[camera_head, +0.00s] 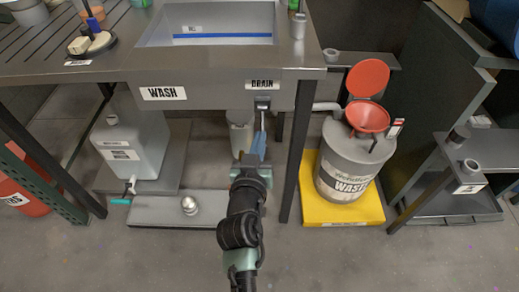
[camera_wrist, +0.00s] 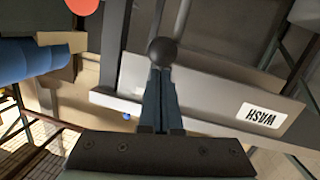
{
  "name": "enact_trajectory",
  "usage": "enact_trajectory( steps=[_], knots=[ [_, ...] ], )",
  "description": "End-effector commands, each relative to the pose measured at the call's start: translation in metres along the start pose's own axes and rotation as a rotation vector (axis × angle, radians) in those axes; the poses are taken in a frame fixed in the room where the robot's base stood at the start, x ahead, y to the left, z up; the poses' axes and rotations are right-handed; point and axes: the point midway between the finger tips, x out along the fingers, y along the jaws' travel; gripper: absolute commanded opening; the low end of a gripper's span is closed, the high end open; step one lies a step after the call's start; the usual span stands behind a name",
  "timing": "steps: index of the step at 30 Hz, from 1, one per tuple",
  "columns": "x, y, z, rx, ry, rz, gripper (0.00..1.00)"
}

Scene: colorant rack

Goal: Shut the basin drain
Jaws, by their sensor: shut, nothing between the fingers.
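The steel basin (camera_head: 215,38) is set in the wash bench, with a blue line across its inside. A DRAIN label (camera_head: 262,84) sits on its front, with the drain lever (camera_head: 262,103) below it. My gripper (camera_head: 259,140) reaches up under the basin front towards the lever. In the wrist view, which looks upside down, the shut fingers (camera_wrist: 160,98) point at a dark round knob (camera_wrist: 162,52) just beyond their tips. I cannot tell whether they touch it. The fingers hold nothing. The drain opening is not visible.
A white jug (camera_head: 130,145) stands under the bench at left. A grey drum (camera_head: 345,165) with a red funnel (camera_head: 367,117) stands on a yellow tray (camera_head: 318,213) at right. A bench leg (camera_head: 296,140) is close right of my arm. A small metal weight (camera_head: 190,205) sits on a low platform.

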Motion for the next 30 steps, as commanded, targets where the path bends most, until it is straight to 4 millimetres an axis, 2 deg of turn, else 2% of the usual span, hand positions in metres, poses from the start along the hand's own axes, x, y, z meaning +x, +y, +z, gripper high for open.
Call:
enact_trajectory(
  steps=[1,30],
  knots=[
    [0.003,-0.002,0.013,0.004,0.022,0.003,0.00],
    [0.024,-0.009,0.040,0.058,0.410,0.059,0.00]
  ],
)
